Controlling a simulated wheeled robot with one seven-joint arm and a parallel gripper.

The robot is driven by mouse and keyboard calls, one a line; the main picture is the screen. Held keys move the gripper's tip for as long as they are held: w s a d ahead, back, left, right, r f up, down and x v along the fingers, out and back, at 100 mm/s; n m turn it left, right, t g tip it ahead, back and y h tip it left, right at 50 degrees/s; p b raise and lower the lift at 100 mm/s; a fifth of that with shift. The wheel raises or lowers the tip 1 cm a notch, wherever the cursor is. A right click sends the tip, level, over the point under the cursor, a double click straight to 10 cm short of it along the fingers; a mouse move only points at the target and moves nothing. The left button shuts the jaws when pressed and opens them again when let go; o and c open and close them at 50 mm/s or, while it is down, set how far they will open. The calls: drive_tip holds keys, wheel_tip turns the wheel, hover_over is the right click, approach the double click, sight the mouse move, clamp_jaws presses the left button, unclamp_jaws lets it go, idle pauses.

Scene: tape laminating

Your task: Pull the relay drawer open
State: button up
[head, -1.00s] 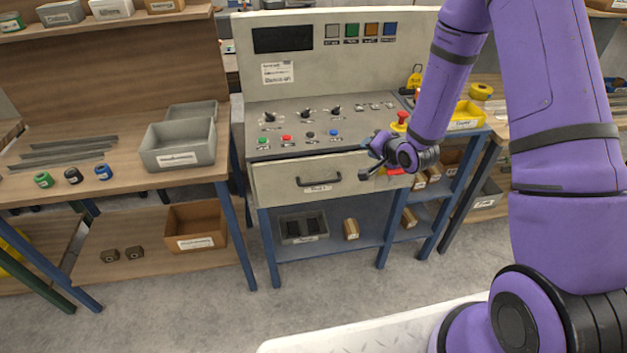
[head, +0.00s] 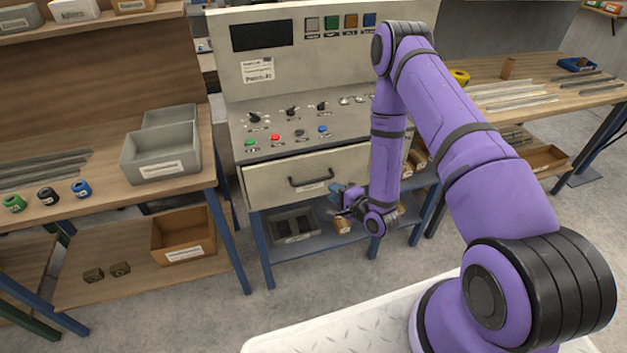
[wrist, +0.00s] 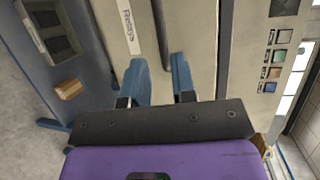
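The relay drawer (head: 265,185) is a pale cream front under the console's control panel, and it looks shut. Its dark bar handle (head: 310,182) is in the middle of the front, above a label. My gripper (head: 339,196) is just right of and slightly below the handle in the head view. In the wrist view my gripper (wrist: 160,66) has its two blue fingers apart, with nothing held. There the handle (wrist: 159,35) lies ahead, in line with the gap between the fingertips. The drawer label (wrist: 128,25) lies left of it. I cannot tell whether the fingers touch the handle.
A lower blue shelf under the drawer holds a grey bin (head: 292,227) and a small brown box (head: 343,226). A side bench with a grey tray (head: 162,158) stands left. Grey floor (head: 215,300) in front of the console is clear.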

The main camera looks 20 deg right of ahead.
sight(317, 181)
drive_tip(key=x, duration=0.9)
drive_tip(key=shift+w+a, duration=0.1)
drive_tip(key=shift+w, duration=0.15)
drive_tip(key=shift+c, duration=0.5)
clamp_jaws()
